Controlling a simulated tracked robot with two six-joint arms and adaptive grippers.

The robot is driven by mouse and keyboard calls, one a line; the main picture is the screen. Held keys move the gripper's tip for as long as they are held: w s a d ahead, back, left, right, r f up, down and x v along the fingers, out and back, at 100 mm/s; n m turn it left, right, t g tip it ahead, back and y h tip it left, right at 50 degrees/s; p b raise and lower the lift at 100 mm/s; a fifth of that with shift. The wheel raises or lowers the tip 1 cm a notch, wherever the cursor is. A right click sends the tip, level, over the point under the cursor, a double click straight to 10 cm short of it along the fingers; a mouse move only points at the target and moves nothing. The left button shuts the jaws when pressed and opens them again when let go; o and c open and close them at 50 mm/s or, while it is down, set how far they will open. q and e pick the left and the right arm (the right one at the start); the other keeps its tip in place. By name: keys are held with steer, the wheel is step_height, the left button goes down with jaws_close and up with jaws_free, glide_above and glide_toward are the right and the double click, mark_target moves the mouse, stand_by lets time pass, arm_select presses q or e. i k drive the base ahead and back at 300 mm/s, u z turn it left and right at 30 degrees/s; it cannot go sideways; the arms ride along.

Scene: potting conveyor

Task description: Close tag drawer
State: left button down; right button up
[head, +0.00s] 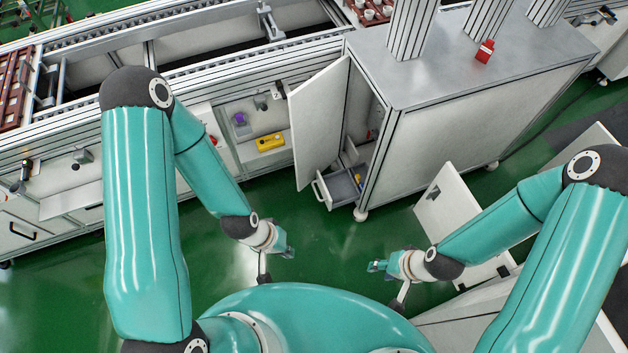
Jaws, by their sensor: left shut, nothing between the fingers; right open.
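A small grey drawer (341,190) with a bar handle sticks out from the bottom of the cabinet (445,130) in the middle of the head view. It is pulled open, and a small yellow item shows at its inner end. The cabinet door (321,122) stands open to the left of the drawer. My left gripper (290,246) is shut and empty, low and to the left of the drawer, apart from it. My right gripper (371,266) is open and empty, nearer to me and slightly right of the drawer, touching nothing.
A conveyor (215,65) runs along the back left. A yellow box (269,142) and a purple item (240,118) sit in a bay left of the door. A red item (485,50) lies on the cabinet top. A white panel (450,212) stands at right. Green floor (345,240) is clear before the drawer.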

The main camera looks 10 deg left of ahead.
mark_target(339, 188)
steer(key=i, duration=0.9)
steer(key=z, duration=0.05)
